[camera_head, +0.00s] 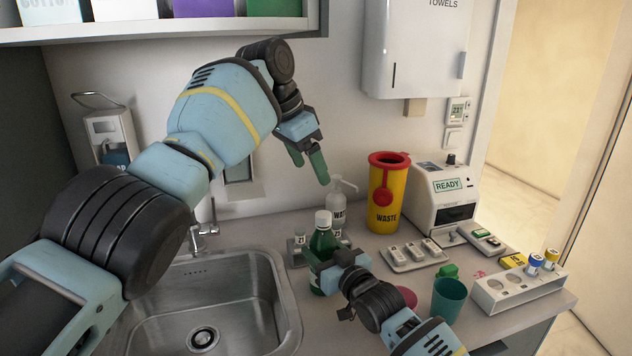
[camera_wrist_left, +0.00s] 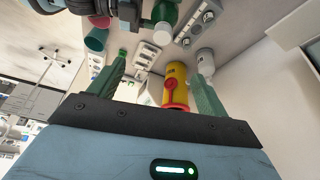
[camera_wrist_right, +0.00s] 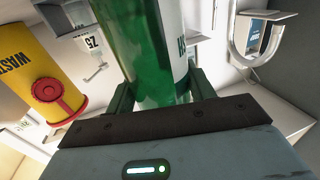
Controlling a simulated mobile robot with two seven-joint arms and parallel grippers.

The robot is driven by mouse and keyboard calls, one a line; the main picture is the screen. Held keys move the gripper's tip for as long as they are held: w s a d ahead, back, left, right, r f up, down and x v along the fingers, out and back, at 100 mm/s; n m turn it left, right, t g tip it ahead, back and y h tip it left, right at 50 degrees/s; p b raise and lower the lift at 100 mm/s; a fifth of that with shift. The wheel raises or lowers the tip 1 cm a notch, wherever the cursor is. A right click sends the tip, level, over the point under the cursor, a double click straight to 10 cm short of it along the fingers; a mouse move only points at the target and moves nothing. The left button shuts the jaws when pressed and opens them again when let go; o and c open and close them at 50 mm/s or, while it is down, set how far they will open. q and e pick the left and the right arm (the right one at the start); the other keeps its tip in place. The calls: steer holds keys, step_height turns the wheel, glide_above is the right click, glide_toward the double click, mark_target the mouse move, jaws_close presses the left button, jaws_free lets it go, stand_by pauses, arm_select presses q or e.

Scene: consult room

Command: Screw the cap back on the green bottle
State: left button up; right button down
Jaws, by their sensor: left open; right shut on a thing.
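I cannot tell whether the cap is screwed tight. My right gripper (camera_head: 333,268) is shut around the bottle's body, which hides part of it; the bottle fills the middle of the right wrist view (camera_wrist_right: 140,50). My left gripper (camera_head: 309,166) is open and empty in the air above the bottle, apart from the cap. The cap also shows beyond its fingers in the left wrist view (camera_wrist_left: 162,33).
A white pump bottle (camera_head: 341,203) stands close behind the green bottle. A yellow waste bin (camera_head: 387,195), a small tray (camera_head: 414,257), a green object (camera_head: 447,271), a teal cup (camera_head: 449,299) and a vial rack (camera_head: 518,286) stand rightward. The sink (camera_head: 205,300) lies left.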

mark_target(330, 257)
arm_select(q)
steer(key=v, duration=0.5)
arm_select(e)
steer(key=shift+c, duration=2.3)
jaws_free()
steer(key=shift+s+d, duration=0.3)
steer(key=shift+s, duration=0.1)
steer(key=v, duration=0.5)
steer(key=shift+s+d+p, duration=0.15)
steer(key=shift+s+p, duration=0.1)
steer(key=shift+p, duration=0.15)
arm_select(q)
steer(key=shift+s+r, duration=0.2)
steer(key=shift+r, duration=0.5)
steer(key=shift+s+r, duration=0.25)
steer(key=shift+r, duration=0.5)
arm_select(e)
steer(key=shift+s+d, duration=0.4)
steer(key=shift+s, duration=0.15)
